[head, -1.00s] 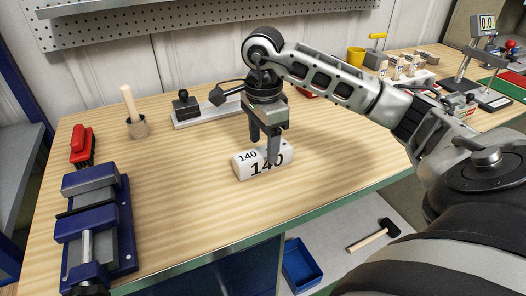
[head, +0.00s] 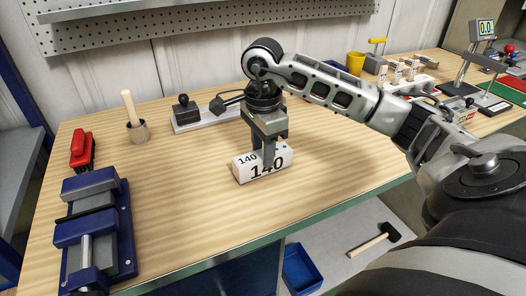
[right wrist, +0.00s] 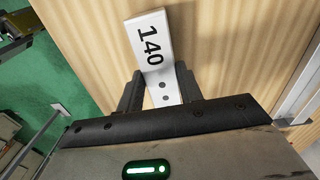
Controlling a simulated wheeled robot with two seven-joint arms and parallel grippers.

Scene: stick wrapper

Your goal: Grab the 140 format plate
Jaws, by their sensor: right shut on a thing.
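The 140 format plate (head: 262,167) is a white block with black "140" on its top and front. It sits on the wooden bench near the middle of the head view. It also shows in the right wrist view (right wrist: 151,48), with dark holes near its lower end. My right gripper (head: 268,160) reaches down onto it from above. In the right wrist view my right gripper's fingers (right wrist: 158,88) stand on both sides of the plate, shut on it. The plate appears to rest on the bench. My left gripper is not in view.
A blue vise (head: 95,225), a red-handled brush (head: 82,148) and a wooden-handled tool in a cup (head: 133,118) stand at the left. A grey stand (head: 208,114) lies behind the gripper. A yellow cup (head: 356,60) is at the back right. The bench front is clear.

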